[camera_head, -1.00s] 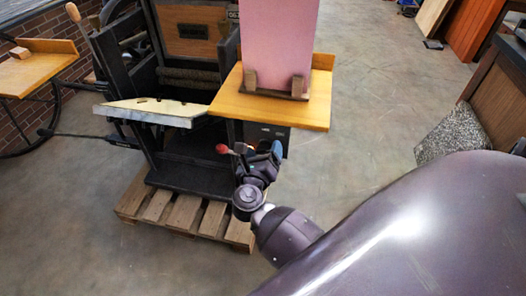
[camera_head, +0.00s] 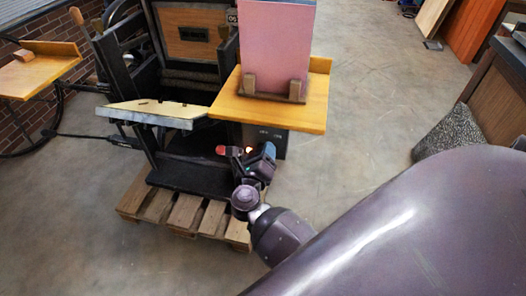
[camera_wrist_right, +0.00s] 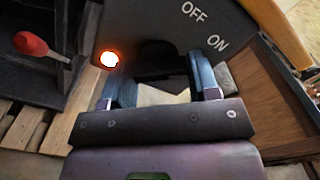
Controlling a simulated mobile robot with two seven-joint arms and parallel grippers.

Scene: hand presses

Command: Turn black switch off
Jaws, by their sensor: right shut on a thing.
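The dark control box (camera_head: 266,137) hangs below the wooden shelf of the press, with OFF and ON lettering on its face. In the right wrist view the box (camera_wrist_right: 165,20) fills the top, and the letters read OFF on the left and ON on the right. The black switch (camera_wrist_right: 157,63) is a dark shape between the fingers, partly hidden by them. My right gripper (camera_wrist_right: 160,72) is shut on it, blue fingers on either side; it also shows in the head view (camera_head: 257,158). A lamp (camera_wrist_right: 109,59) on the box glows orange. My left gripper is not in view.
The wooden shelf (camera_head: 270,112) with a pink board (camera_head: 275,45) overhangs the box. A wooden pallet (camera_head: 185,213) lies below the press.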

